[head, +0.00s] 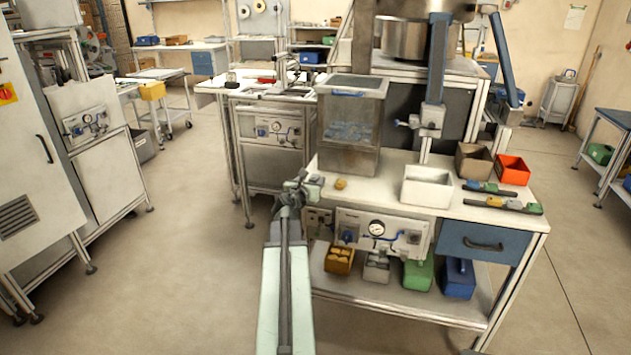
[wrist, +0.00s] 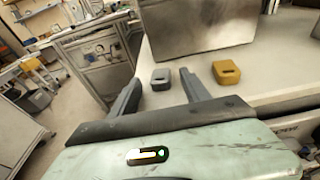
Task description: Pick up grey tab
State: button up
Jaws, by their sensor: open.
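The grey tab (wrist: 160,80) lies on the white worktop in the wrist view, near its left edge. It is a small block with a slot-like mark on top. My gripper (wrist: 159,88) is open, with one dark finger on each side of the tab's line in the picture. The tab appears just beyond the fingertips, and I see no contact. In the head view my gripper (head: 311,186) is at the worktop's left edge, and I cannot make out the grey tab there. A yellow tab (wrist: 227,72) lies right of the grey one, outside the right finger; it also shows in the head view (head: 341,184).
A clear-sided bin (head: 350,125) stands behind the tabs, and its metal lower part (wrist: 195,25) fills the wrist view's top. A white box (head: 427,187), a brown box (head: 473,162) and an orange box (head: 512,170) stand farther right. The worktop around the tabs is clear.

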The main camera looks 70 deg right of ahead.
jog(key=shift+d+f, duration=0.2)
jog(key=shift+d, duration=0.45)
jog(key=shift+r, duration=0.1)
grip_shut()
jog(key=shift+a, duration=0.1)
